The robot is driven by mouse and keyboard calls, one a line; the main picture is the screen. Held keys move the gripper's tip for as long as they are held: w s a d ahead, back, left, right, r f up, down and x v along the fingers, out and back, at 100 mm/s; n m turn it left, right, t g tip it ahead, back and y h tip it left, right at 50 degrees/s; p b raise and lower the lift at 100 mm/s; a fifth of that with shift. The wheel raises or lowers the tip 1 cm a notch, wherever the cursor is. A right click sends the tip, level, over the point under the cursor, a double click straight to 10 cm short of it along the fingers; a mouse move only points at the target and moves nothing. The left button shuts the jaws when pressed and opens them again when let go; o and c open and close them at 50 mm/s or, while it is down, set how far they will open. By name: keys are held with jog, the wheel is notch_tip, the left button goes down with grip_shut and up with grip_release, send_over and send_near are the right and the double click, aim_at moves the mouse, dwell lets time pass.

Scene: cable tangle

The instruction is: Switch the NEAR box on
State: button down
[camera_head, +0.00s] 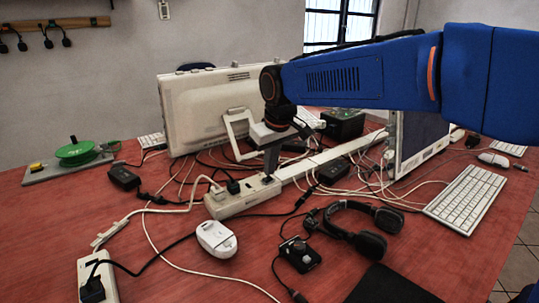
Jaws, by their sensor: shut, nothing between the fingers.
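Two white power boxes with sockets lie on the red table. The nearer one (99,270) is at the bottom left, partly cut off by the picture edge, with a black plug (92,290) in it. The farther one (240,201) lies mid-table, with plugs at its left end. My gripper (269,176) points down, its fingers shut and empty, at the right end of this farther box. I cannot tell whether the tips touch it. The fingers hide part of that end. Switch positions are too small to read on either box.
Many cables cross the table between the boxes. A white mouse (216,239), a black knob device (299,254) and headphones (360,228) lie in front. A monitor (200,105) and white trunking (330,154) stand behind; a keyboard (466,198) is at right.

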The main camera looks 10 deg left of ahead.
jog(key=shift+f, duration=0.4)
jog(key=shift+w, duration=0.1)
